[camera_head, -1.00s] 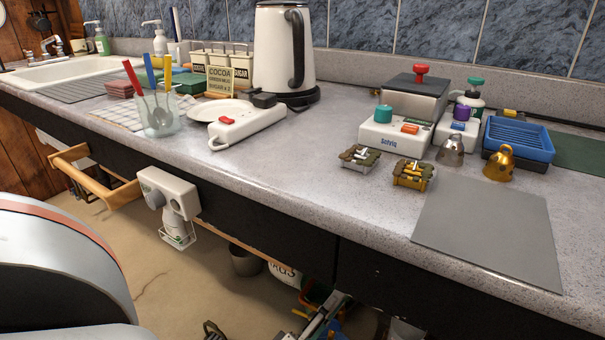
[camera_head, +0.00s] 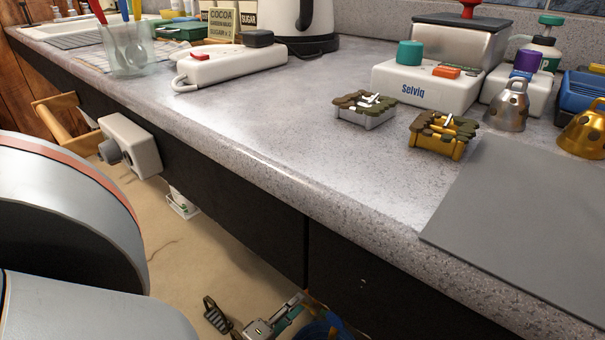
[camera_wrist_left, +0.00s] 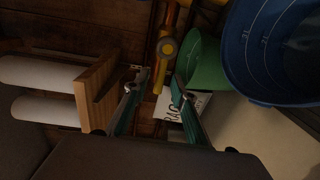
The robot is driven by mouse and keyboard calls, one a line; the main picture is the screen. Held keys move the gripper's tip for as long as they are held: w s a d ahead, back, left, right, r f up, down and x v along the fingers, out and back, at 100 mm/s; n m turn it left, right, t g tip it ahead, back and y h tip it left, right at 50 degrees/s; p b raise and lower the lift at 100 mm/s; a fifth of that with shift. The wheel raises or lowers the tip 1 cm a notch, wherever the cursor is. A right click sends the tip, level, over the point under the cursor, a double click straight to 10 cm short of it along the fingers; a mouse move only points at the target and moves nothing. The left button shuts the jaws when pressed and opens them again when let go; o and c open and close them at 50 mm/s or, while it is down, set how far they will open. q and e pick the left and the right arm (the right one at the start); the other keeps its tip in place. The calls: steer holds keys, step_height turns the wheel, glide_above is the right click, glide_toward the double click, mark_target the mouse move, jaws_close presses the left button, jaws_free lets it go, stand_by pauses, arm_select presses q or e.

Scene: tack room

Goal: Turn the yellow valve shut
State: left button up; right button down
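The yellow valve (camera_wrist_left: 166,48) shows in the left wrist view, a yellow bar with a round grey-centred hub against dark wood. Its lower part reaches down between the fingertips. My left gripper (camera_wrist_left: 157,84) is open, one finger on each side of that part; whether either finger touches it I cannot tell. The valve is not visible in the head view.
A blue tub (camera_wrist_left: 268,55) and a green container (camera_wrist_left: 205,68) stand right of the valve. A wooden piece (camera_wrist_left: 95,92) and white rolls are at left.

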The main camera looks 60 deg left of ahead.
arm_select(q)
steer(key=shift+x, duration=1.15)
arm_select(e)
steer(key=shift+a+m, duration=0.15)
steer(key=shift+m, duration=0.25)
arm_select(q)
jaws_close()
